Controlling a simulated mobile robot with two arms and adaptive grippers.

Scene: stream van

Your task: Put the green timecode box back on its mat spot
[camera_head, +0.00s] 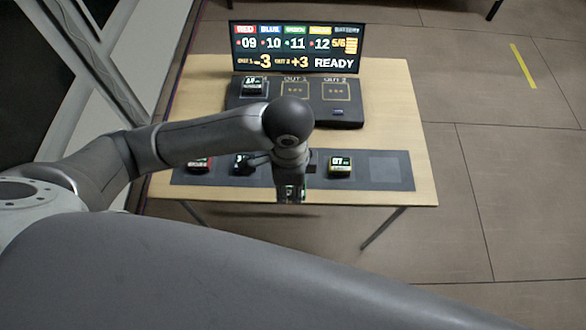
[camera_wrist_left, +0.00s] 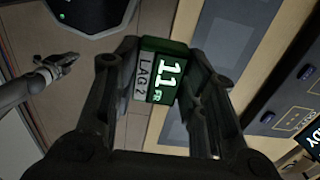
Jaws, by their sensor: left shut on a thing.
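My left gripper (camera_head: 291,192) is at the table's front edge, in front of the middle of the mat (camera_head: 226,176). It is shut on the green timecode box (camera_wrist_left: 168,72), which shows "11 FR" and "LAG 2" between the fingers in the left wrist view. In the head view the fingers hide most of that box. The mat's middle is partly hidden behind my gripper. My right gripper (camera_wrist_left: 60,67) shows small in the left wrist view; its jaws are unclear.
A dark console (camera_head: 345,117) stands behind the mat, with a box (camera_head: 253,85) on its left slot and two slots without boxes. A display (camera_head: 297,47) stands behind it. A bare square (camera_head: 385,167) is at the mat's right end. The table's right side is clear.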

